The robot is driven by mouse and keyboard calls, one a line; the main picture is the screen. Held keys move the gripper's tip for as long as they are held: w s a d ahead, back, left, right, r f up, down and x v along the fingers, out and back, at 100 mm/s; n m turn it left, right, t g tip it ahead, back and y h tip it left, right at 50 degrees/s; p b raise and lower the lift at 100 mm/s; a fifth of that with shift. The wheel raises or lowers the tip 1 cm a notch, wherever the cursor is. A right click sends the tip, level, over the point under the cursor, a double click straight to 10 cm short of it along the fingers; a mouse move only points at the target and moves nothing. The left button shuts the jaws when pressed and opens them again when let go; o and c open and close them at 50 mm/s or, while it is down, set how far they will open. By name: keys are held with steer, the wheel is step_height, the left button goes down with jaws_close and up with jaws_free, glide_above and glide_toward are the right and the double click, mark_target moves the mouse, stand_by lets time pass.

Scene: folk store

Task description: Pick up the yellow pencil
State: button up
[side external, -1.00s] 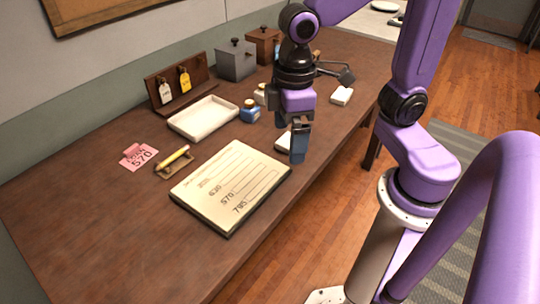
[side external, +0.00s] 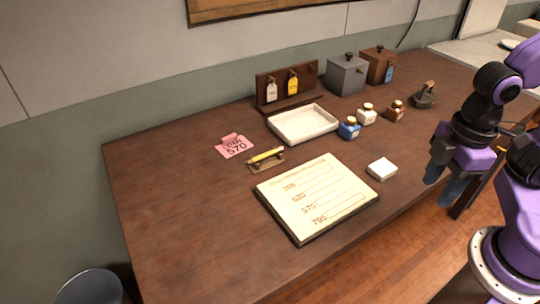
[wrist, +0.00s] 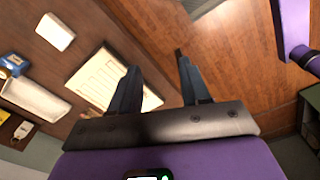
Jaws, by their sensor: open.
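The yellow pencil (side external: 266,155) lies on a small brown holder (side external: 279,164) on the table, left of the ledger board (side external: 318,197) and below the white tray. My gripper (side external: 442,185) is open and empty at the right, near the table's front edge, well away from the pencil. In the wrist view my gripper's two fingers (wrist: 158,62) stand apart with the floor and table edge beyond them. The board (wrist: 98,75) shows there left of and partly behind a finger. I cannot make out the pencil in the wrist view.
A white block (side external: 381,169) lies between the board and my gripper. Behind are the white tray (side external: 329,132), a blue jar (side external: 349,129), other small jars, a tag rack (side external: 272,76) and boxes. A pink tag (side external: 234,147) lies left of the pencil. The table's left part is clear.

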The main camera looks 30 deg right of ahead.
steer(key=w+a+r+n, duration=0.1)
steer(key=w+a+r, duration=0.1)
steer(key=w+a, duration=0.65)
steer(key=n+t, duration=0.2)
steer(key=n, duration=0.2)
glide_above(267, 153)
steer(key=f, duration=1.2)
steer(key=shift+s+a+f, duration=0.2)
steer(key=shift+s+f, duration=0.1)
steer(key=shift+f, duration=0.05)
steer(key=f, duration=0.4)
steer(key=shift+w+d+f, duration=0.1)
steer(key=shift+d+f, duration=0.1)
steer(key=shift+w+f, duration=0.1)
steer(key=shift+f, duration=0.5)
jaws_close()
